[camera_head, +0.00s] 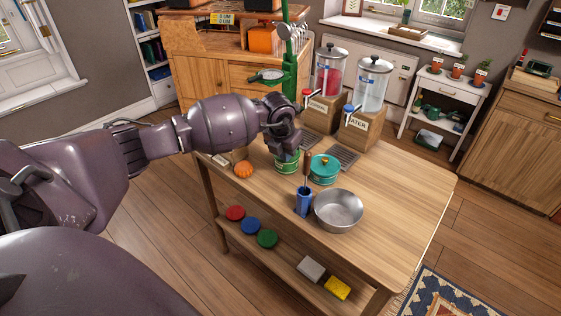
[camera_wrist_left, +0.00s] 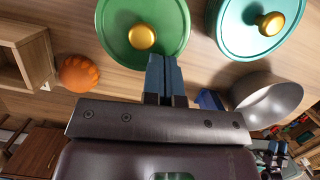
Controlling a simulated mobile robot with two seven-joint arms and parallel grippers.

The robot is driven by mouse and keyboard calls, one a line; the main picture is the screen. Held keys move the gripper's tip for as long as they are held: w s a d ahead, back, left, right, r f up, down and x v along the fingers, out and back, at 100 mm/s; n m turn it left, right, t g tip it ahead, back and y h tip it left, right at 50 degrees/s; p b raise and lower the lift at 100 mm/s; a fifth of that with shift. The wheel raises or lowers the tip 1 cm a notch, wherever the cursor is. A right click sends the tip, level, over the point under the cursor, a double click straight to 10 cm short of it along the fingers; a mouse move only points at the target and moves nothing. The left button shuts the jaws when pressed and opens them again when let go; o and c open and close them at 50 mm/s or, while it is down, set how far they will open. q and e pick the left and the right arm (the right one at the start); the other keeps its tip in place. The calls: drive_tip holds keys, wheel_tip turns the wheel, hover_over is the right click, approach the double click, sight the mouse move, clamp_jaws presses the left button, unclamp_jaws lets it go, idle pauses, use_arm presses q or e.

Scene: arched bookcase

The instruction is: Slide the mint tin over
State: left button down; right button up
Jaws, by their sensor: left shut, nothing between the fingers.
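A green tin (camera_head: 287,162) with a printed side stands on the wooden table (camera_head: 395,185); its gold-knobbed lid shows in the left wrist view (camera_wrist_left: 120,35). A teal tin (camera_head: 323,172), also gold-knobbed, stands just right of it and shows in the wrist view (camera_wrist_left: 232,35). I cannot read which one is mint. My left gripper (camera_head: 284,148) is shut and empty at the green tin; its fingertips (camera_wrist_left: 163,58) overlap the lid's edge in the wrist view. Contact is unclear. My right gripper (camera_wrist_left: 274,149) seems to show small at the lower right of the wrist view.
A blue cup (camera_head: 304,203) holding a brown-handled tool and a metal bowl (camera_head: 339,210) stand at the front. An orange pumpkin (camera_head: 243,169) sits left. Two drink dispensers (camera_head: 330,75) (camera_head: 371,90) stand behind, with drip grates before them. The table's right side is clear.

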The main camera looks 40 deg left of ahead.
use_arm(q)
drive_tip(key=shift+w+f+b, duration=0.2)
drive_tip(key=shift+w+b, duration=0.15)
drive_tip(key=shift+w, duration=0.9)
use_arm(e)
drive_tip(key=shift+w+d+f, duration=0.1)
drive_tip(key=shift+w+d, duration=0.1)
drive_tip(key=shift+w, duration=0.1)
drive_tip(key=shift+s+f, duration=0.1)
drive_tip(key=shift+s, duration=0.05)
use_arm(q)
drive_tip(key=shift+s+a, duration=0.1)
drive_tip(key=shift+s, duration=0.05)
